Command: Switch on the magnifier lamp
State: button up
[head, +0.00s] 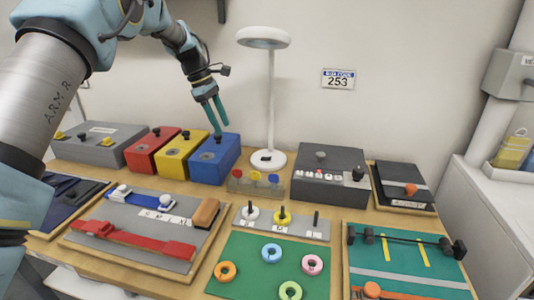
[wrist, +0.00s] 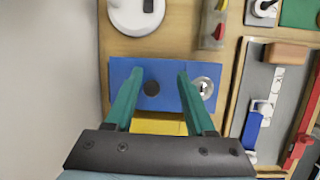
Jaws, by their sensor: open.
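The white magnifier lamp stands upright at the back of the bench, with its round head (head: 263,38) on a thin pole. Its round white base (head: 268,166) carries a small dark switch (head: 266,158). The base (wrist: 125,18) and switch (wrist: 148,6) also show at the top edge of the wrist view, partly cut off. I cannot tell whether the lamp is lit. My gripper (head: 217,117) is open and empty, pointing down above the blue box (head: 214,160), left of the lamp base. In the wrist view, my gripper (wrist: 161,74) has its fingers either side of the box's dark knob (wrist: 151,88).
Yellow (head: 181,157), red (head: 152,153) and grey (head: 100,146) boxes stand left of the blue one. A stand with coloured knobs (head: 256,184) sits before the lamp base. A dark control box (head: 329,176) stands to its right. The wall is close behind.

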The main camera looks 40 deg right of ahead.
jog(key=g, duration=0.1)
send_near(270, 158)
jog(key=shift+n, duration=0.3)
jog(key=p+x, duration=0.3)
jog(key=x, duration=0.4)
jog(key=shift+d+f, duration=0.2)
jog(key=shift+f, duration=0.1)
grip_shut()
